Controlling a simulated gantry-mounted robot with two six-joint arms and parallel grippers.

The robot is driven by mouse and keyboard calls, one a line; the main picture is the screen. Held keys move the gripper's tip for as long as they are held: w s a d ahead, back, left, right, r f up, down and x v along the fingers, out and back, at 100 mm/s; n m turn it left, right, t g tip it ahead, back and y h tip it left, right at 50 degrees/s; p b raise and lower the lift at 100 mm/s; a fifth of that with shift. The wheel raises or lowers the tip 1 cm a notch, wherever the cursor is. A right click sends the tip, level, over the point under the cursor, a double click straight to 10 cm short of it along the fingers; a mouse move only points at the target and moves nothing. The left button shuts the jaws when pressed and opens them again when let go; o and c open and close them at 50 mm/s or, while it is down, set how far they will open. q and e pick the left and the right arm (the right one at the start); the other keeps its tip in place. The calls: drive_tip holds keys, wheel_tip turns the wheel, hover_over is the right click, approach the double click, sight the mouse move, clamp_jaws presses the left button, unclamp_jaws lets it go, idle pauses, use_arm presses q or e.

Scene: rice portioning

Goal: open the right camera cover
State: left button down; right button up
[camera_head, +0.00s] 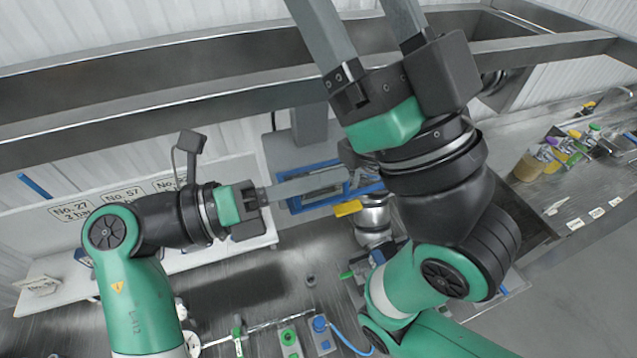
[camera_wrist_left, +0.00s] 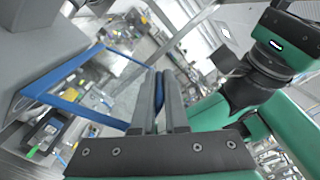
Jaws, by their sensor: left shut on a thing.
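A blue-framed panel (camera_head: 295,205) stands behind my left gripper in the head view. In the left wrist view the blue frame (camera_wrist_left: 72,98) is open in the middle, below a grey housing (camera_wrist_left: 60,42). I cannot tell for sure which part is the right camera cover. My left gripper (camera_head: 345,178) points right, across the frame. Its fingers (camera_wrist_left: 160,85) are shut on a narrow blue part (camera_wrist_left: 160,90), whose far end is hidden. My right gripper (camera_head: 362,12) points up in the foreground, with its fingers wide apart and their tips out of view.
A steel rail (camera_head: 200,90) crosses above the bench. A metal cylinder (camera_head: 372,215) stands behind the right arm. Green and blue fittings (camera_head: 320,325) lie at the lower middle. A cluttered bench with a tan container (camera_head: 528,167) is at right. Number labels (camera_head: 123,193) line the left shelf.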

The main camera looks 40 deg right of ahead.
use_arm(q)
drive_tip(key=shift+w+r, duration=0.15)
drive_tip(key=shift+w, duration=0.05)
idle(0.4)
drive_tip(key=c, duration=1.2)
unclamp_jaws()
drive_tip(key=shift+c, duration=0.2)
drive_tip(key=shift+w+a, duration=0.2)
drive_tip(key=shift+a, duration=0.15)
drive_tip(key=b+v, duration=0.2)
drive_tip(key=v, duration=0.8)
drive_tip(key=shift+a+b, duration=0.4)
drive_tip(key=shift+r, duration=0.1)
